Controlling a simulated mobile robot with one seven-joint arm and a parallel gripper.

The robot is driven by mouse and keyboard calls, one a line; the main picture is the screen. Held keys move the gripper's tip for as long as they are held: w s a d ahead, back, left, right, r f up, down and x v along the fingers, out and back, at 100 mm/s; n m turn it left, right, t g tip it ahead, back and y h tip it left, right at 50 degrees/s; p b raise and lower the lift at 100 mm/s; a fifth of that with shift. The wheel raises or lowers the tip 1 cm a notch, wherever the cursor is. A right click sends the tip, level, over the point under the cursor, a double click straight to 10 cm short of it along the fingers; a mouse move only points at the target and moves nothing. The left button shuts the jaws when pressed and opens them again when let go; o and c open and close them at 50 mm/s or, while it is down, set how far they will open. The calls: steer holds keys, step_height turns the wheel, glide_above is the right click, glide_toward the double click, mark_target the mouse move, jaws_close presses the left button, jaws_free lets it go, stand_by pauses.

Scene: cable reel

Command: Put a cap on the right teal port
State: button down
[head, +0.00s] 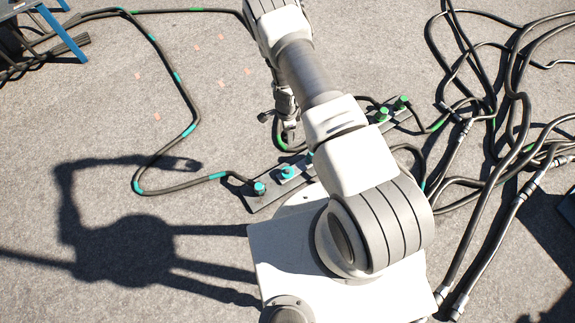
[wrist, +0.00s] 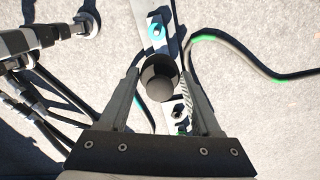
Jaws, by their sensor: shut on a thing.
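My gripper (wrist: 163,82) is shut on a black round cap (wrist: 160,76), which sits between its two fingers in the wrist view. A grey rail (head: 265,203) lies on the ground. At its left end, in the head view, are a left teal port (head: 259,188) and a right teal port (head: 287,172). A teal port (wrist: 156,31) also shows on the rail beyond the cap in the wrist view; I cannot tell which one. My gripper (head: 289,138) hangs behind the rail in the head view. The cap hides part of the rail below it.
Two green ports (head: 382,114) (head: 401,102) stand at the rail's right end. A black cable with teal bands (head: 188,130) runs to the left end. Several thick black cables (head: 500,140) tangle at the right. The ground at the left is mostly clear.

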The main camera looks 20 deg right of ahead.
mark_target(287, 170)
steer(key=f+m+b, duration=0.3)
steer(key=f, duration=0.6)
steer(key=f+m+b, duration=0.3)
steer(key=f+b, duration=0.1)
steer(key=f, duration=0.5)
steer(key=s+f+m+b, duration=0.1)
steer(key=f+m+b, duration=0.2)
steer(key=f, duration=0.6)
steer(key=shift+s+a+f+m+b, duration=0.1)
steer(key=shift+a+m+b, duration=0.05)
steer(key=shift+m+b, duration=0.3)
steer(key=shift+f, duration=0.85)
steer(key=shift+f, duration=0.3)
jaws_free()
steer(key=shift+r, duration=0.1)
